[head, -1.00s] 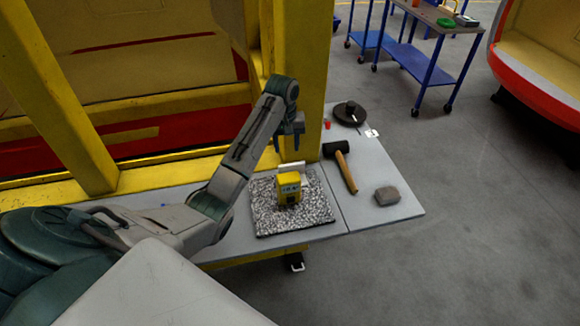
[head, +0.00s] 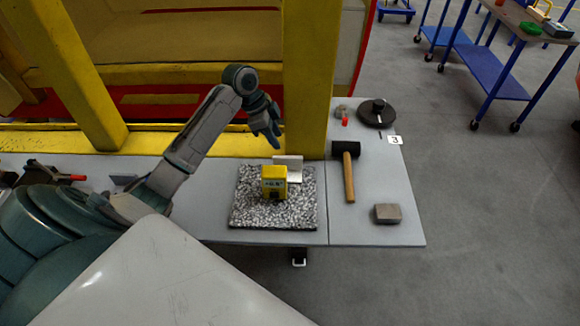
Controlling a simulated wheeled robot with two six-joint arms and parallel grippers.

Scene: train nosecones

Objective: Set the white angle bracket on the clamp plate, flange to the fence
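A pale, plate-like angled piece (head: 291,167) stands on the speckled granite-like slab (head: 246,214), right behind a yellow block (head: 274,183). It may be the white angle bracket; the block hides its lower left part. I cannot tell the clamp plate or fence apart from these parts. My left gripper (head: 272,140) points down behind and slightly left of the pale piece, apart from it in the picture. It appears empty, and its finger gap cannot be made out from this side. My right gripper is not in view.
A black-headed mallet (head: 348,172), a grey-brown block (head: 387,214), a dark round disc (head: 377,113) and a small red item (head: 345,121) lie on the grey bench (head: 365,232) at right. A yellow post (head: 308,80) rises behind the slab.

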